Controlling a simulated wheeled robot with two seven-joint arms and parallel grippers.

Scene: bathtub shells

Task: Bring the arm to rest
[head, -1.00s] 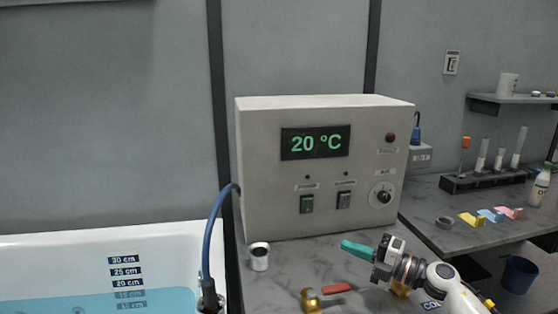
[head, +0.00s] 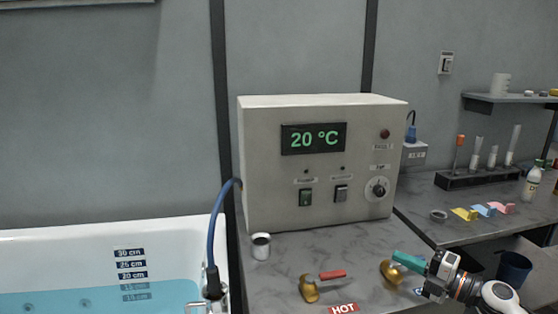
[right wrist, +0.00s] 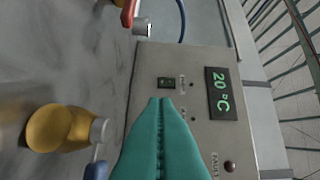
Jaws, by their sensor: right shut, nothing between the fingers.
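My right gripper (head: 398,257) has teal fingers pressed together with nothing between them. It is at the lower right of the head view, in front of the control box (head: 260,175) and apart from it. In the right wrist view its shut fingers (right wrist: 160,103) point towards the box's front panel (right wrist: 180,62). The box's display (head: 314,139) reads 20 °C in green. My left gripper is not in view.
A brass tap (head: 309,291) with a red handle (head: 332,275) stands on the grey counter. A second brass tap (head: 390,273) is close beside my right gripper.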

